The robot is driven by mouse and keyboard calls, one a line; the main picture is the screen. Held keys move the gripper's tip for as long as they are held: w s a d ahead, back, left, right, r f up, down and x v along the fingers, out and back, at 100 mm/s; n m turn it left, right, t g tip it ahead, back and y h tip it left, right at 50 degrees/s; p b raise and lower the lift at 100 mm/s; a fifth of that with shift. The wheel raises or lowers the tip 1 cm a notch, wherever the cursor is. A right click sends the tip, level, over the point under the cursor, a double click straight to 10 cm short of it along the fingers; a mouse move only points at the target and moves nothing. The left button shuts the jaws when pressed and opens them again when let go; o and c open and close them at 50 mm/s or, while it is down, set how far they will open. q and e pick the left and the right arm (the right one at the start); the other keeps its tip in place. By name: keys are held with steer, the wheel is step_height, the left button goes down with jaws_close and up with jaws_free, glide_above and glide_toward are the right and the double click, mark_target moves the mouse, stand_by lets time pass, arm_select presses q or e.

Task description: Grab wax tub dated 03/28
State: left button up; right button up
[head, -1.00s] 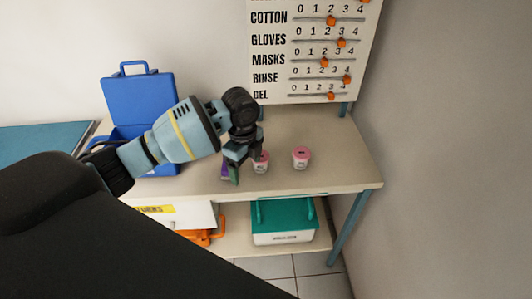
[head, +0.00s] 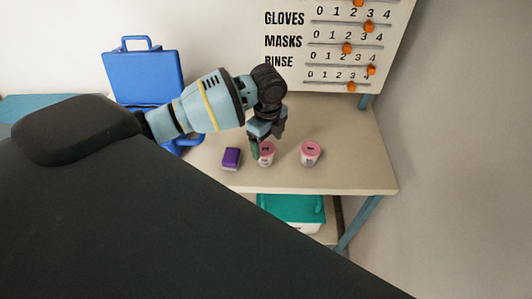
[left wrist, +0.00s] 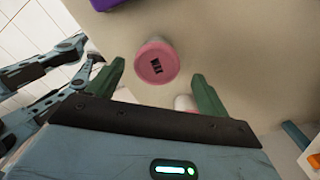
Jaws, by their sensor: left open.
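Two white tubs with pink lids stand upright on the beige tabletop: the left tub (head: 267,160) and the right tub (head: 310,154). Each lid has a dark label mark, too small to read as a date. My left gripper (head: 266,146) is open above the left tub and partly hides it. In the left wrist view, a pink lid with a dark mark (left wrist: 157,64) shows between and beyond the open green fingers. Another tub (left wrist: 185,103) is mostly hidden behind the gripper body and the right finger. My right gripper is not in view.
A purple box (head: 231,158) stands left of the left tub. A slider board (head: 335,45) is behind the table (head: 365,150). A teal-lidded box (head: 292,208) sits on the lower shelf. The tabletop right of the tubs is clear.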

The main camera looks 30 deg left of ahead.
mark_target(266, 149)
arm_select(q)
steer(key=shift+f, duration=0.25)
steer(key=shift+s+f, duration=0.15)
steer(key=shift+f, duration=1.05)
steer(key=shift+s+f, duration=0.1)
steer(key=shift+f, duration=1.05)
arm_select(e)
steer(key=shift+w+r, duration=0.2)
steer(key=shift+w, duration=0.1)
arm_select(q)
steer(key=c, duration=1.1)
steer(key=shift+r, duration=0.15)
